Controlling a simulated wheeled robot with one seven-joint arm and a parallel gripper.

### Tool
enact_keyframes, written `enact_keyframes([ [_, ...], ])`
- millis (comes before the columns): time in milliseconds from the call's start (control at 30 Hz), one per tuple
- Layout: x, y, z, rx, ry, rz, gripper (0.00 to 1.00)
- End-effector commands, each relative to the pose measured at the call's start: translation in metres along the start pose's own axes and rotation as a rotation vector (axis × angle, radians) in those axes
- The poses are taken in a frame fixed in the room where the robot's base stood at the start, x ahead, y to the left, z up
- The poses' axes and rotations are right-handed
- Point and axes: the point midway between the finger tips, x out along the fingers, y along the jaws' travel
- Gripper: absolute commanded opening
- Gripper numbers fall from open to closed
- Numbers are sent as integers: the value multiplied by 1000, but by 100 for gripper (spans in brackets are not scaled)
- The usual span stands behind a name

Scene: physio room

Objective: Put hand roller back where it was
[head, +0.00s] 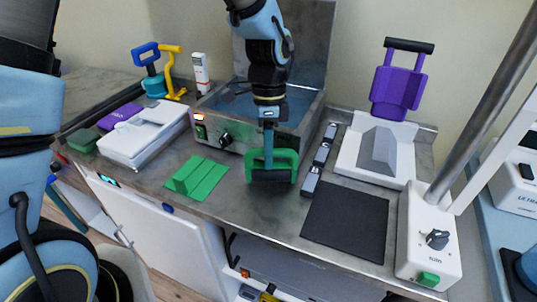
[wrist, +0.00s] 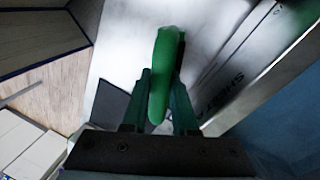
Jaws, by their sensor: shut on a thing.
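The hand roller (head: 287,158) has a green frame and a dark roller at its lower side. My gripper (head: 268,150) is shut on its green frame, over the middle of the worktop. In the wrist view the green handle (wrist: 164,70) stands between the two fingers of my gripper (wrist: 162,95). I cannot tell whether the roller touches the worktop. A green pad with a raised wedge (head: 198,178) lies to its left, with nothing on it. My gripper hides part of the roller's frame.
An open metal basin unit (head: 262,118) stands behind the roller. A grey strip (head: 320,160) and a dark mat (head: 346,221) lie to its right. A white stand with a grey wedge (head: 398,158), a purple tool (head: 397,90) and a white column base (head: 425,250) stand further right.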

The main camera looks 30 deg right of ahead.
Motion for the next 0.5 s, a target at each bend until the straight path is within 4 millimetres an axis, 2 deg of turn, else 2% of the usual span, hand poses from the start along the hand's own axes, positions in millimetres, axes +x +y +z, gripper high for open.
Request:
enact_keyframes([
  [133,11,-2,0,1,0,0,0],
  [500,16,-3,0,0,0,0,0],
])
